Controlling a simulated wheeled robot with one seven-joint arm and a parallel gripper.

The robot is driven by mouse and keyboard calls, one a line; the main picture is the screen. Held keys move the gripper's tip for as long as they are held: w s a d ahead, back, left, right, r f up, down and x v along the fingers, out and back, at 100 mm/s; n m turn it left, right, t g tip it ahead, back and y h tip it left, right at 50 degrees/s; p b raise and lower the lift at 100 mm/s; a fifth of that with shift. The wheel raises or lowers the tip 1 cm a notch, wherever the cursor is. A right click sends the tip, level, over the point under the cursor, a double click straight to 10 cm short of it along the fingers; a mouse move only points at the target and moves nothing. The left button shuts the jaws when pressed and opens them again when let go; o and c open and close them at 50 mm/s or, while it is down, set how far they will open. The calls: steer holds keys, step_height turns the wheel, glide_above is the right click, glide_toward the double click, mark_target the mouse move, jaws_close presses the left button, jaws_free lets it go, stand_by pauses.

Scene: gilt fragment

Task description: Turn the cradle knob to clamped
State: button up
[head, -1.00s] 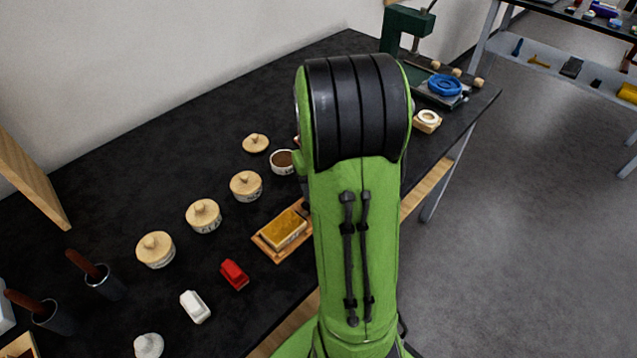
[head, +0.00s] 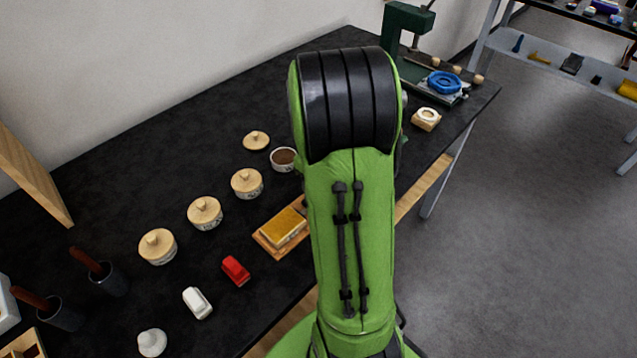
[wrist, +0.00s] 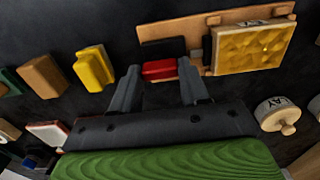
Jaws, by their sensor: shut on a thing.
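The cradle is a wooden board (wrist: 226,22) that bears a gold textured fragment (wrist: 255,48) in the wrist view. In the head view the fragment (head: 283,226) lies on the board near the table's front edge, its right end hidden behind my arm. A red block-like knob (wrist: 159,70) sits at the board's left part, in front of a black piece (wrist: 162,48). My gripper (wrist: 160,84) has a finger at each side of the red knob and is shut on it. The knob's exact turn is hard to read. The gripper is hidden in the head view.
In the wrist view a yellow block (wrist: 94,69) and a brown block (wrist: 42,76) stand left of the gripper. A lidded pot (wrist: 279,115) stands right. In the head view several lidded pots, a red block (head: 235,271) and a white block (head: 197,303) stand left of my arm.

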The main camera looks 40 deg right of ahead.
steer(key=shift+w, duration=0.1)
steer(key=o, duration=1.1)
steer(key=shift+c, duration=0.2)
steer(key=shift+r, duration=0.1)
step_height(320, 180, up, 16)
steer(key=p, duration=0.5)
steer(key=shift+f, duration=0.2)
steer(key=s+a+r+t, duration=0.1)
steer(key=s+a+t, duration=0.1)
steer(key=a, duration=0.4)
steer(key=s+a+r+t+p, duration=0.1)
steer(key=s+a, duration=0.4)
steer(key=a, duration=0.2)
steer(key=s+a+r+t, duration=0.1)
steer(key=s+a+t, duration=0.1)
steer(key=s+a, duration=0.2)
steer(key=a, duration=0.3)
steer(key=shift+s+r+t, duration=0.2)
steer(key=shift+s+t, duration=0.05)
steer(key=shift+t, duration=0.05)
